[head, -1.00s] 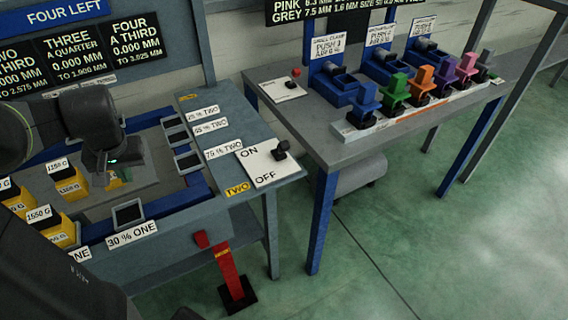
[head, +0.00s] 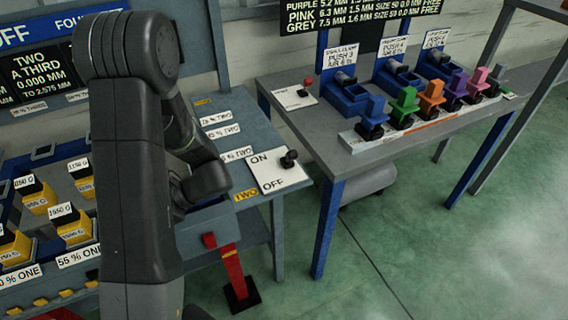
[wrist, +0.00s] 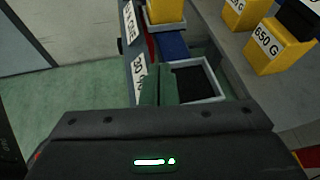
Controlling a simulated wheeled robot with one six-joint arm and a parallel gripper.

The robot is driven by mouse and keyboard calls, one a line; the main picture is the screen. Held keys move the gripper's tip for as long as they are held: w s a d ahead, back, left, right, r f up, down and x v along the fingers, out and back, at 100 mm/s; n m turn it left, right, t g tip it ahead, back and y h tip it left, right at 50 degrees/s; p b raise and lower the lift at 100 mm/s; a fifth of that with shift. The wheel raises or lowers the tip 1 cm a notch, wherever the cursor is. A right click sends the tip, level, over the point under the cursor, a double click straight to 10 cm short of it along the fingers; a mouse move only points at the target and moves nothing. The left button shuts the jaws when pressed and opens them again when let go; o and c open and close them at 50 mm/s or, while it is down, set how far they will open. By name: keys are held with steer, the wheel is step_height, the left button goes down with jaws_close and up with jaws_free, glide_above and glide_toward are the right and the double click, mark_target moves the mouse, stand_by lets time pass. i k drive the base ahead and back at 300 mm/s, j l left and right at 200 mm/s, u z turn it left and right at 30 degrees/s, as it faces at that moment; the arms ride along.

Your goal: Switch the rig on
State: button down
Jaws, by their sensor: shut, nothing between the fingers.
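The switch is a white plate (head: 266,179) marked ON and OFF on the right end of the left bench, with a black knob (head: 289,158) at its right side. ON is printed at the upper left and OFF at the lower right; I cannot tell which way the knob is set. My arm's end is left of the plate in the head view, apart from the knob, with the fingers hidden. In the wrist view my gripper (wrist: 159,76) is shut and empty, above the bench's edge near a dark framed pad (wrist: 196,82). The switch is not in the wrist view.
Yellow weights (head: 73,228) stand on the left bench (head: 252,130). A red lever (head: 233,268) stands below its front edge. The right bench (head: 325,140) carries blue fixtures and coloured blocks (head: 432,96). Green floor (head: 420,230) is clear in front.

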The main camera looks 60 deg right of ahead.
mark_target(290, 155)
steer(key=z, duration=0.45)
steer(key=i+z, duration=0.15)
steer(key=z, duration=0.35)
steer(key=i+z, duration=0.1)
steer(key=z, duration=0.8)
steer(key=i+j+z, duration=0.1)
steer(key=z, duration=0.35)
